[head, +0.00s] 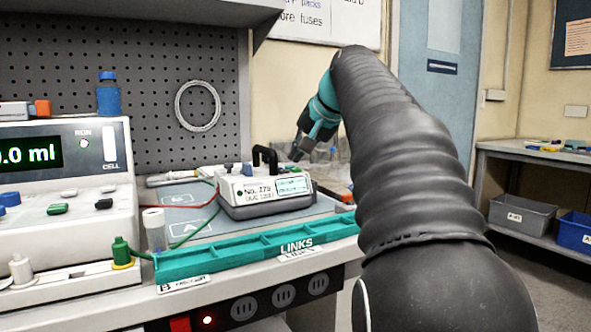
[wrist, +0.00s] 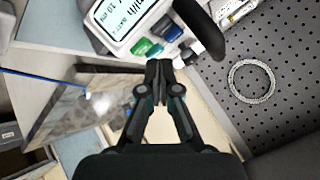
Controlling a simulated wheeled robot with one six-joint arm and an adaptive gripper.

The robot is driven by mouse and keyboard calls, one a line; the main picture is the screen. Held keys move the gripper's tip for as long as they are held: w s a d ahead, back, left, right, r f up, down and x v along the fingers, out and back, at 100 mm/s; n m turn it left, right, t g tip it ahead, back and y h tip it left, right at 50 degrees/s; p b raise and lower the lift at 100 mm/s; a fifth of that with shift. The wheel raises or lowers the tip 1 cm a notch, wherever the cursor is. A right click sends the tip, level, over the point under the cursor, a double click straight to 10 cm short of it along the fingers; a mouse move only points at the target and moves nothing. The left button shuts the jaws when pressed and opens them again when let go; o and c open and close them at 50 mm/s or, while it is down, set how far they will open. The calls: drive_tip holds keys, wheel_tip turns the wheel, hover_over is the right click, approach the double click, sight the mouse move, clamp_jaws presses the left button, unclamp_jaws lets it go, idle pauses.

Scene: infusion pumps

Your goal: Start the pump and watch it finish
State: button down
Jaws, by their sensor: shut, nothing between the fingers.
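The pump (head: 262,199) is a small pale box with a dark base and black handle, standing on the blue-grey mat in the head view. A label on it reads roughly "No. 173". In the wrist view the pump (wrist: 118,25) shows a lit screen, partly cut off, with readable "ml/h", and a row of green, blue and pale buttons (wrist: 157,43). My gripper (head: 297,152) is shut and empty, above and behind the pump. In the wrist view my gripper (wrist: 160,66) has its closed tips just below the buttons in the picture; contact cannot be told.
A larger instrument (head: 75,165) at left shows green "0.0 ml", cut off at the left edge, and a RUN lamp. A teal tray (head: 255,252) marked LINKS lines the front edge. A blue-capped bottle (head: 109,97) stands on the instrument. A wire ring (head: 198,106) hangs on the pegboard.

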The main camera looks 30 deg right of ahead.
sight(298, 169)
drive_tip(key=shift+f, duration=0.4)
drive_tip(key=shift+f+b, duration=0.45)
idle(0.6)
drive_tip(key=shift+r, duration=0.15)
idle(0.3)
drive_tip(key=shift+r+p, duration=0.75)
drive_tip(key=shift+p, duration=0.2)
drive_tip(key=shift+r, duration=0.1)
wheel_tip(298, 169, up, 5)
drive_tip(key=p, duration=0.4)
idle(0.5)
